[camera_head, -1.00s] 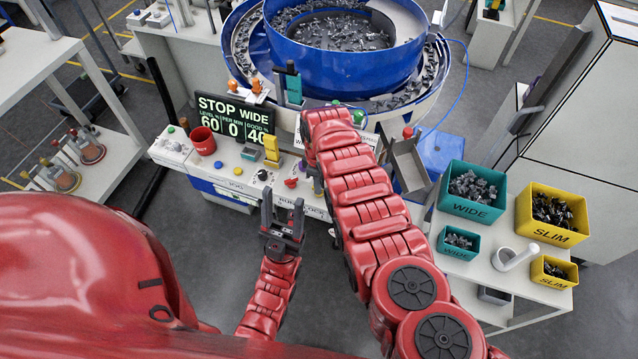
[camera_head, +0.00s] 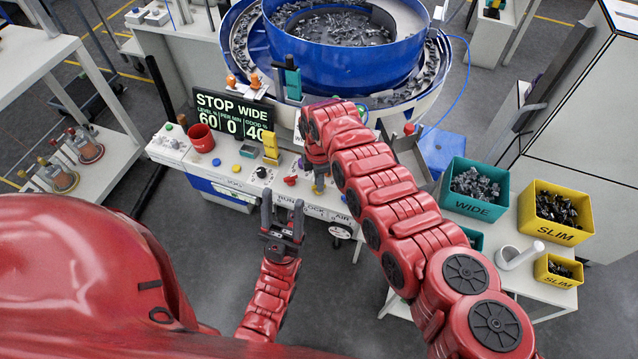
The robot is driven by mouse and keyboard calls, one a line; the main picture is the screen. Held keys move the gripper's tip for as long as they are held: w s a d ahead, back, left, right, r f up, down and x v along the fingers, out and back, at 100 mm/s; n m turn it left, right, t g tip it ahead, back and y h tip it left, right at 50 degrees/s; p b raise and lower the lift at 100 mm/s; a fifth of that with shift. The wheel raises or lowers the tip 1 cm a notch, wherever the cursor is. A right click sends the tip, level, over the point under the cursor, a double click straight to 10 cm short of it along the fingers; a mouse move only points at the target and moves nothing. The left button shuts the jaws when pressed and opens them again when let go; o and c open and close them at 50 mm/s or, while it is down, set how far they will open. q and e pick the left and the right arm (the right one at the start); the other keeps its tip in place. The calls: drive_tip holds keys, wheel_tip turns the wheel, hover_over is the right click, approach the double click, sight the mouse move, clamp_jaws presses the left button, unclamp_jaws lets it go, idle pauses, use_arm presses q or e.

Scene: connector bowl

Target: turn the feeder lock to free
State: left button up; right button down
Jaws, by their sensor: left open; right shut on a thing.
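The feeder lock (camera_head: 319,184) is at the front edge of the control panel, above a printed strip that reads RUN and LOCK. Only a small brass-coloured part of it shows. My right gripper (camera_head: 318,168) comes down on it from above and is shut on it. The wrist hides most of the jaws, and I cannot read which way the lock points. My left gripper (camera_head: 283,215) is open and empty, in front of the panel edge and left of the lock.
The display (camera_head: 234,117) reads STOP WIDE. The blue bowl feeder (camera_head: 340,62) is behind. Teal (camera_head: 473,205) and yellow bins (camera_head: 556,228) stand at right.

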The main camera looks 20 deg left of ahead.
drive_tip(key=shift+f+n+b, duration=0.1)
drive_tip(key=shift+n+b, duration=0.7)
drive_tip(key=shift+n, duration=0.1)
drive_tip(key=shift+s, duration=0.1)
drive_tip(key=c, duration=0.9)
unclamp_jaws()
wheel_tip(320, 180, up, 18)
drive_tip(key=b, duration=0.5)
drive_tip(key=shift+f, duration=0.2)
